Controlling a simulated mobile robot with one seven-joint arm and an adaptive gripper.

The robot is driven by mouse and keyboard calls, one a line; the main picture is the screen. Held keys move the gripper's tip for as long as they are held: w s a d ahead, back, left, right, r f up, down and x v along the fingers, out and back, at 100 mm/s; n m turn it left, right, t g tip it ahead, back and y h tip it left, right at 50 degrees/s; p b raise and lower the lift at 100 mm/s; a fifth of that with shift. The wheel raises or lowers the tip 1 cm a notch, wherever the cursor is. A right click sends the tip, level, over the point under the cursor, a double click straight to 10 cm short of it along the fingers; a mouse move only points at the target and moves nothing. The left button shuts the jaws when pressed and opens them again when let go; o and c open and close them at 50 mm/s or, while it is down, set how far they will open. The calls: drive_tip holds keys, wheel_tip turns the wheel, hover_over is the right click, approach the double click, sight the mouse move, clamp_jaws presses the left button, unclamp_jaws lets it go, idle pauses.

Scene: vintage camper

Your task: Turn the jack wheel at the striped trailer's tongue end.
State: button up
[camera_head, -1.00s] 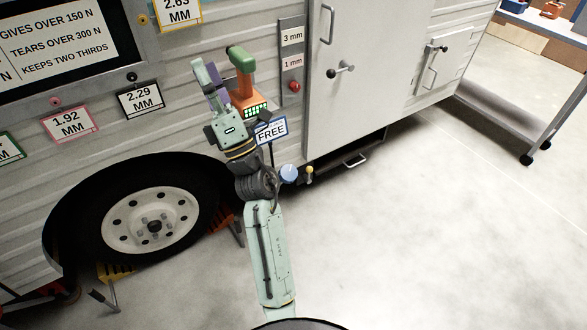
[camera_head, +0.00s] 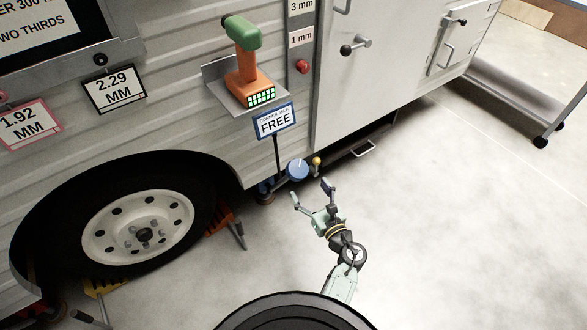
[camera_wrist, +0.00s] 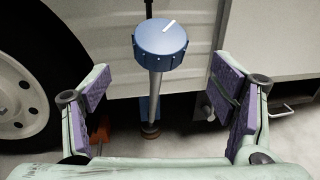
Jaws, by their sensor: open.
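A blue round ridged wheel (camera_head: 297,170) with a white mark on top stands low by the trailer's (camera_head: 170,125) lower edge, beside the tire. In the wrist view this wheel (camera_wrist: 160,42) sits on a slanted grey shaft (camera_wrist: 154,95), ahead of my gripper and midway between the fingers. My gripper (camera_head: 311,192) is open and empty, in front of the wheel and apart from it. In the wrist view both purple finger pads of my gripper (camera_wrist: 161,82) are spread wide. A sign (camera_head: 275,121) reading "CORNER JACK FREE" stands above the wheel. No stripes show clearly on the trailer wall.
An orange and green drill (camera_head: 250,65) rests on a wall shelf above. The trailer tire (camera_head: 140,232) is left of the wheel, with an orange stand (camera_head: 222,220) nearby. A small yellow knob (camera_head: 316,161) sits right of the wheel. The floor (camera_head: 450,230) at right is clear.

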sight(296, 169)
drive_tip(key=x, duration=0.9)
drive_tip(key=shift+w+a+r+p, duration=0.1)
drive_tip(key=shift+w+a+p, duration=0.15)
drive_tip(key=shift+p, duration=0.15)
drive_tip(key=shift+c, duration=0.6)
drive_tip(key=c, duration=1)
